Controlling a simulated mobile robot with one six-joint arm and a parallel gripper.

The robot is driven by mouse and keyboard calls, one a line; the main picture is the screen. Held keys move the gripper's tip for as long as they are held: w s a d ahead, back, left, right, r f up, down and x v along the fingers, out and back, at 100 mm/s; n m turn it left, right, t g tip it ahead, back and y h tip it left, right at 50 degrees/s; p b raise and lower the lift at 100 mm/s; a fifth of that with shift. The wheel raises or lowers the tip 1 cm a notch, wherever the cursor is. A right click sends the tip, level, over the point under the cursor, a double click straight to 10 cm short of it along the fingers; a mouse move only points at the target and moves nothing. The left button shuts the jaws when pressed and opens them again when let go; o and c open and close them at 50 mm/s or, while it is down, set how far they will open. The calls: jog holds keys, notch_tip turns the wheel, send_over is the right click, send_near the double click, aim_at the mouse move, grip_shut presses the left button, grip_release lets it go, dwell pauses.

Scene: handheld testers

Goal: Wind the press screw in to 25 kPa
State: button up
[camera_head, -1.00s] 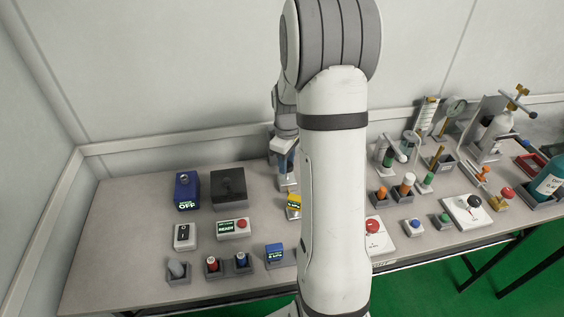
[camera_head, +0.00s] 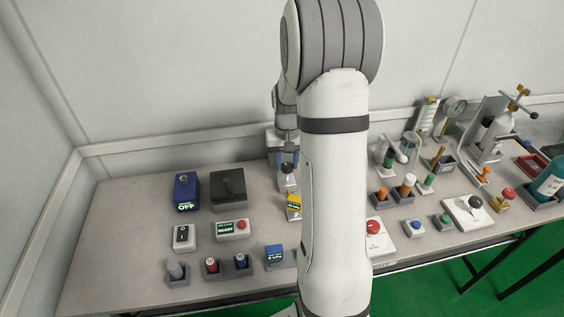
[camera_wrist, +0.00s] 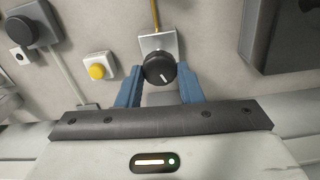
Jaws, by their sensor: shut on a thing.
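The press screw seems to be the round black knob (camera_wrist: 158,68) with a white pointer line, on a pale plate (camera_wrist: 174,42) in the wrist view. My gripper (camera_wrist: 160,73) has its two blue fingers on either side of the knob, shut on it. The pointer slants down and to the right there. In the head view my gripper (camera_head: 285,156) is at the back of the bench, over the dark knob (camera_head: 287,168). A yellow meter (camera_head: 294,206) with a lit display stands in front of it; its reading is too small to tell.
A black box (camera_head: 228,190) and a blue unit (camera_head: 186,192) marked OFF stand left of the gripper. A yellow button (camera_wrist: 97,72) is beside the knob in the wrist view. My arm hides the bench's middle. Tubes and bottles crowd the right side.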

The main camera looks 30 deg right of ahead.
jog(key=m, duration=0.4)
jog(key=shift+w+r+m, duration=0.2)
jog(key=shift+m, duration=0.1)
jog(key=m, duration=0.3)
jog(key=shift+m, duration=0.4)
jog(key=m, duration=1.2)
jog(key=shift+m, duration=0.3)
jog(key=m, duration=0.3)
jog(key=shift+m, duration=0.4)
jog(key=m, duration=0.4)
jog(key=shift+b, duration=0.3)
jog(key=shift+m, duration=2.2)
